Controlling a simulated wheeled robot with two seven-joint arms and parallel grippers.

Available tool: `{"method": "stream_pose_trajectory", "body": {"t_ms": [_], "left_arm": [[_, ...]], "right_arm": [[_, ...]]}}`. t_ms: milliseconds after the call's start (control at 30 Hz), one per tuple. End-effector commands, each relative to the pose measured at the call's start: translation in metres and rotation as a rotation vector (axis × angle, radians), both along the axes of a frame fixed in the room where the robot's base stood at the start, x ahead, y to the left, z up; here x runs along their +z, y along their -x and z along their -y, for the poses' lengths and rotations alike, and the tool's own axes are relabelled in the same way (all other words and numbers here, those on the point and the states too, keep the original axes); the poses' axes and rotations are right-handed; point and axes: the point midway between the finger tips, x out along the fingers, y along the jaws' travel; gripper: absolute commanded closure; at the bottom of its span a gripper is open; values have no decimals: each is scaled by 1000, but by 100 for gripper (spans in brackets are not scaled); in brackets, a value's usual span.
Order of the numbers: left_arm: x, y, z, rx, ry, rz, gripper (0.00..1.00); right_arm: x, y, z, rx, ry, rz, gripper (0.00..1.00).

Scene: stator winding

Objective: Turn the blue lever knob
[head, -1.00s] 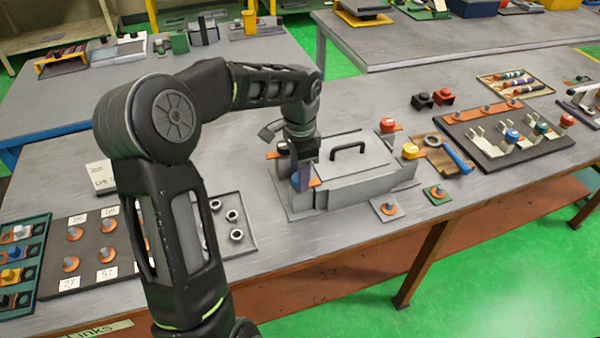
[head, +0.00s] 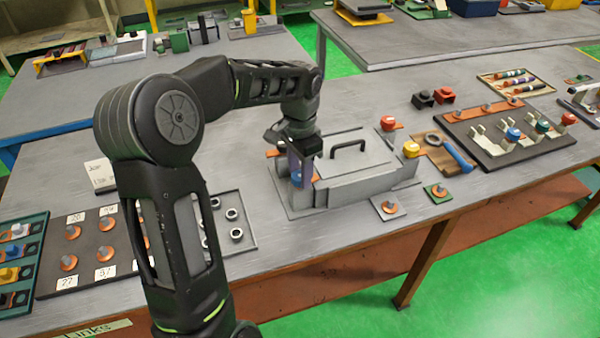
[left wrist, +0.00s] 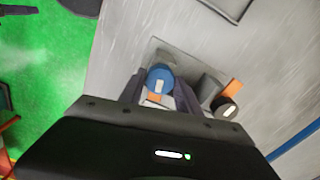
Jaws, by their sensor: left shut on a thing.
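The blue lever knob (head: 296,180) is on the left end of the grey box fixture (head: 345,172) in the head view. In the left wrist view the round blue knob (left wrist: 160,79), with a white mark on top, sits between my fingers. My left gripper (head: 301,168) points down over that end of the fixture and is shut on the knob. In the left wrist view the left gripper (left wrist: 160,92) shows its dark fingers on both sides of the knob. My right gripper is not in view.
A red knob (head: 388,123) and a yellow knob (head: 411,149) stand at the fixture's right side. A dark knob (left wrist: 228,107) is close beside my gripper. A tray of nuts (head: 236,234) lies left of the fixture.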

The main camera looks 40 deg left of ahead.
Motion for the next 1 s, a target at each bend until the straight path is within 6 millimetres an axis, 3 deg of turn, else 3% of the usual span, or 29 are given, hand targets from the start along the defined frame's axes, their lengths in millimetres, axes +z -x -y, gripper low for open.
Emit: {"method": "stream_pose_trajectory", "body": {"t_ms": [1000], "left_arm": [[-1, -1, 1, 949, 0, 1, 100]], "right_arm": [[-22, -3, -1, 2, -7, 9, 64]]}}
